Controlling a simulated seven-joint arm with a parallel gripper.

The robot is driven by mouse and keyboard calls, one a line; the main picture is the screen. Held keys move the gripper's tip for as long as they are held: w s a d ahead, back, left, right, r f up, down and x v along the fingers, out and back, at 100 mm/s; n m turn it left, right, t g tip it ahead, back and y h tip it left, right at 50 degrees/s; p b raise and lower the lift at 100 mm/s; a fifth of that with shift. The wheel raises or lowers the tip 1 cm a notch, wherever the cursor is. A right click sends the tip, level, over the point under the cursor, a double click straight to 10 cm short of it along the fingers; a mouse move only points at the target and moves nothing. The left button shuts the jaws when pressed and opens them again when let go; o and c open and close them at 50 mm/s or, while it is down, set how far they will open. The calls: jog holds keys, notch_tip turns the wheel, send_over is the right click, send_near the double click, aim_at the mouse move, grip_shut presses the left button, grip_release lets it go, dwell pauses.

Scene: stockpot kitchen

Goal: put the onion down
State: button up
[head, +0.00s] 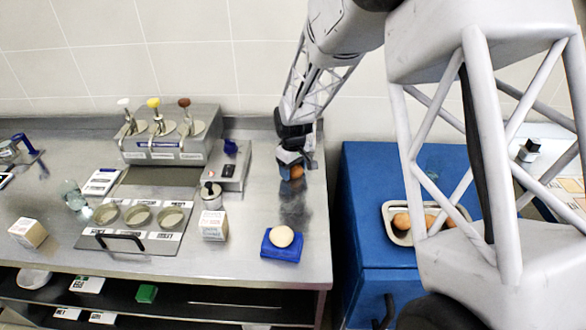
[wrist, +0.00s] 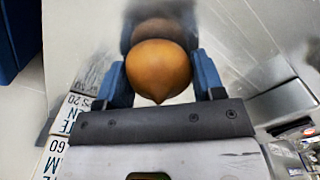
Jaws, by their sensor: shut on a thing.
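The onion (wrist: 158,68) is orange-brown with a pointed tip, and it sits between the two blue fingers of my gripper (wrist: 160,80) in the wrist view. In the head view the onion (head: 297,172) shows at the tip of my gripper (head: 291,166), over the right part of the steel counter (head: 310,235). A dark reflection of it shows on the counter. I cannot tell whether the onion touches the surface.
A pale round thing on a blue block (head: 281,251) stands nearer the front edge. A scale-like device (head: 229,172), a lidded jar (head: 211,195) and a carton (head: 213,225) stand to the left. A tray (head: 398,236) with brown round items is on the blue cabinet at right.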

jog(key=shift+f, duration=0.1)
jog(key=o, duration=1)
jog(key=shift+c, duration=0.2)
notch_tip(320, 180, up, 12)
jog(key=shift+r, duration=0.1)
jog(key=shift+s+r, duration=0.1)
jog(key=shift+r, duration=0.05)
dwell(0.6)
